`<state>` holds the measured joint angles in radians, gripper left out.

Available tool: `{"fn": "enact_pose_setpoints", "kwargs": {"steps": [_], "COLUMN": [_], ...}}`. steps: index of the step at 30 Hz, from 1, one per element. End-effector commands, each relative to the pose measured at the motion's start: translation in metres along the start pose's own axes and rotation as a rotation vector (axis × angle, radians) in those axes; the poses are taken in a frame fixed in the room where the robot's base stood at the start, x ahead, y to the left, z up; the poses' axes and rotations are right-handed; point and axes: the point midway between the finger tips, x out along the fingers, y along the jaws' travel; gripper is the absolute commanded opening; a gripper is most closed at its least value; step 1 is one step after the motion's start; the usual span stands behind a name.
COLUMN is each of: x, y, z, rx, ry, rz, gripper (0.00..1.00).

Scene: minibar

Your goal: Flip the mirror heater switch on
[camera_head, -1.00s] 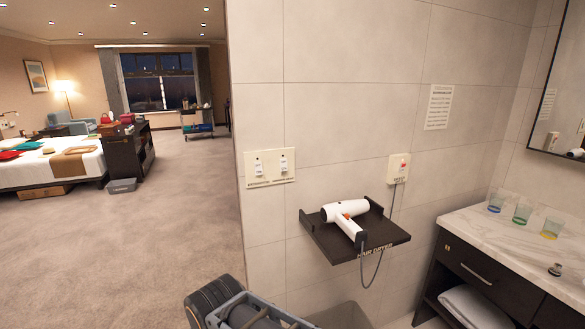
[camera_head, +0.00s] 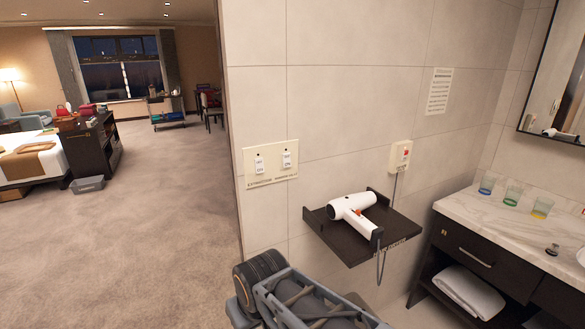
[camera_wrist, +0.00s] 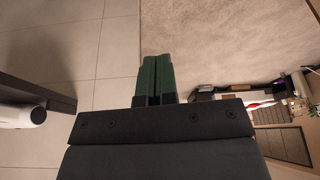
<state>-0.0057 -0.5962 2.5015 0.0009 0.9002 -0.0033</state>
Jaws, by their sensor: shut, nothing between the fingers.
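A cream plate with two white rocker switches (camera_head: 271,164) is on the tiled wall beside the wall's left edge. The left switch (camera_head: 259,165) and the right switch (camera_head: 286,159) each have a small label beneath. The lettering is too small to read surely, so I cannot tell from it which is the mirror heater switch. My gripper (camera_wrist: 155,78) shows in the wrist view with its two green fingers shut together and empty. The switch plate is not visible there. In the head view my arm is at the bottom, below the plate, and its fingertips are not visible.
A dark wall shelf (camera_head: 340,246) holds a white hair dryer (camera_head: 352,212), right of and below the plate; a socket (camera_head: 400,156) is above it. A marble counter (camera_head: 480,215) with three glasses stands at right. Open carpet (camera_head: 165,240) lies left of the wall edge.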

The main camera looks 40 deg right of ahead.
Motion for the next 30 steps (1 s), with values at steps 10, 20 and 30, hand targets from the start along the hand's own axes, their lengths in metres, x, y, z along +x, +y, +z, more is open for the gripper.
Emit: {"fn": "enact_pose_setpoints", "kwargs": {"steps": [10,20,30], "x": [-0.034,-0.112,-0.133], "y": [0.115,0.231,0.252], "z": [-0.093,-0.167,-0.165], "rx": [-0.212,-0.859,-1.261], "ry": [0.348,0.648,0.749], "rz": [0.376,0.850,0.942], "gripper": [0.00,0.00,0.00]}}
